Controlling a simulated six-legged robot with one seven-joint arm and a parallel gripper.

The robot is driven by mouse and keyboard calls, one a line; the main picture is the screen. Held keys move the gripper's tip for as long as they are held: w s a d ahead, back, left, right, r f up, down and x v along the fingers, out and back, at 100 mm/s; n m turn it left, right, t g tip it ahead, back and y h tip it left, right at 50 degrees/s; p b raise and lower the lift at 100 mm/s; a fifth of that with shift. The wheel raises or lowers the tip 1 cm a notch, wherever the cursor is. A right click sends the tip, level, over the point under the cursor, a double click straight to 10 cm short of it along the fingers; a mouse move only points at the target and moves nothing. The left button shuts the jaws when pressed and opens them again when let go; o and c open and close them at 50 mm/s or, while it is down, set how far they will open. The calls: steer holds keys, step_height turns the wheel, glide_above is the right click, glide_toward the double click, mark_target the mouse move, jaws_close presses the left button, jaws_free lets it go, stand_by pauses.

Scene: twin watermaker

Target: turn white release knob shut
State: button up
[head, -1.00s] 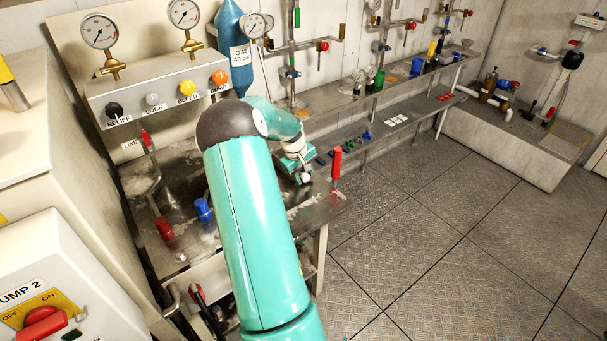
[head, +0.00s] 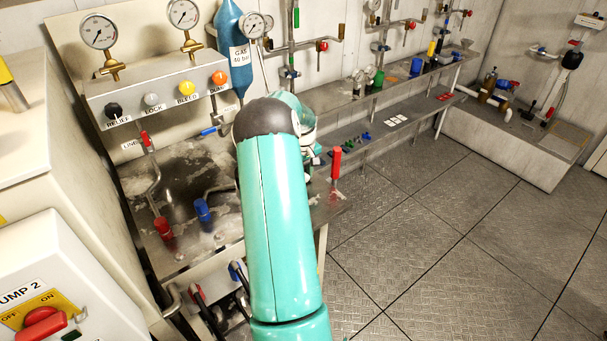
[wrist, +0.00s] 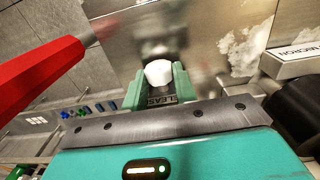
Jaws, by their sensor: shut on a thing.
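The white release knob (wrist: 158,73) shows in the wrist view, between the two green fingers of my gripper (wrist: 157,82). The fingers are shut on it, one on each side. In the head view my green arm hides the knob and most of my gripper, so how far the knob is turned cannot be told.
An upright red handle (head: 336,163) stands right of my arm at the bench edge; it looms large in the wrist view (wrist: 40,76). Blue (head: 203,210) and red (head: 163,229) valve handles lie left. Open floor (head: 430,240) is at right.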

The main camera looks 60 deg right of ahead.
steer(key=shift+s+d+t+y, duration=0.15)
steer(key=shift+t+y, duration=0.2)
steer(key=shift+y, duration=0.35)
steer(key=shift+d+t+y, duration=0.1)
steer(key=shift+t+y, duration=0.25)
steer(key=shift+y, duration=0.35)
steer(key=o, duration=0.7)
steer(key=v, duration=1.3)
steer(key=shift+d+r, duration=0.2)
steer(key=shift+r, duration=0.15)
